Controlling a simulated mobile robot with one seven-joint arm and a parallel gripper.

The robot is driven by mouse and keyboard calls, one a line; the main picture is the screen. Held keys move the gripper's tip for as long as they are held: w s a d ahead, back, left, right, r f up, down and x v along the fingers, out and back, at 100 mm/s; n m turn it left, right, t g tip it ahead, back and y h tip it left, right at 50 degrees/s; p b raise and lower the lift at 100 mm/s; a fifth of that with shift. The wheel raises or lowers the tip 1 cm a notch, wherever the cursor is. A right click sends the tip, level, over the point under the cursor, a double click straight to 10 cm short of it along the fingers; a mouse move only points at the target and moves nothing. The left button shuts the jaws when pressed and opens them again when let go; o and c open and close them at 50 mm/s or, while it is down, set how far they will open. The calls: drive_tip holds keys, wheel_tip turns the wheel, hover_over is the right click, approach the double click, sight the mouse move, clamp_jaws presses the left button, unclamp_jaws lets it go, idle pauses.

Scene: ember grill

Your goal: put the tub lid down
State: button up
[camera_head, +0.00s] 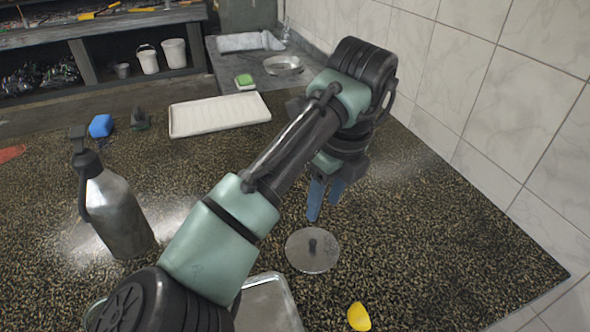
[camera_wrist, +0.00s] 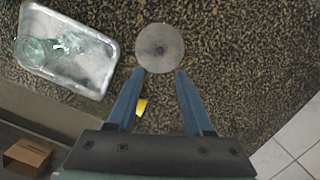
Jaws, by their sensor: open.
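The tub lid (camera_head: 312,262) is a round grey metal disc with a dark knob, lying flat on the dark speckled counter. It also shows in the wrist view (camera_wrist: 160,58), just beyond my fingertips. My gripper (camera_head: 325,202) is open and empty, with blue fingers pointing down above the counter and behind the lid in the head view. In the wrist view my gripper's fingers (camera_wrist: 160,76) are spread apart, with nothing between their tips but counter and the lid's near edge. They look apart from the lid.
A metal tray (camera_head: 270,300) is at the front; a glass container (camera_wrist: 32,50) stands on it. A yellow lemon piece (camera_head: 358,316) lies near the lid. A metal pump bottle (camera_head: 120,212) stands left, a white tray (camera_head: 219,114) at the back. The tiled wall bounds the right; counter right of the lid is clear.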

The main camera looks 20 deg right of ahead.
drive_tip(key=w+d+r+n+t+h, duration=0.2)
drive_tip(key=d+r+n+t+h, duration=0.3)
drive_tip(key=d+r, duration=0.4)
wheel_tip(320, 180, up, 12)
drive_tip(key=r+n+t+h, duration=0.1)
drive_tip(key=n+t+h, duration=0.4)
drive_tip(key=n+h, duration=0.1)
drive_tip(key=s+a+r+n+t, duration=0.3)
drive_tip(key=a+r+n+t, duration=0.5)
drive_tip(key=a+r, duration=0.3)
drive_tip(key=s+a+r+n+t+y, duration=0.3)
drive_tip(key=s+a+n+t+y, duration=0.1)
drive_tip(key=s+a+n+y, duration=0.1)
drive_tip(key=s+a+r+n+t+y, duration=0.3)
drive_tip(key=a+n, duration=0.4)
drive_tip(key=a, duration=0.3)
drive_tip(key=shift+s+r+t+y, duration=0.4)
drive_tip(key=shift+s+y, duration=0.45)
drive_tip(key=shift+y, duration=0.25)
drive_tip(key=shift+a+f, duration=0.1)
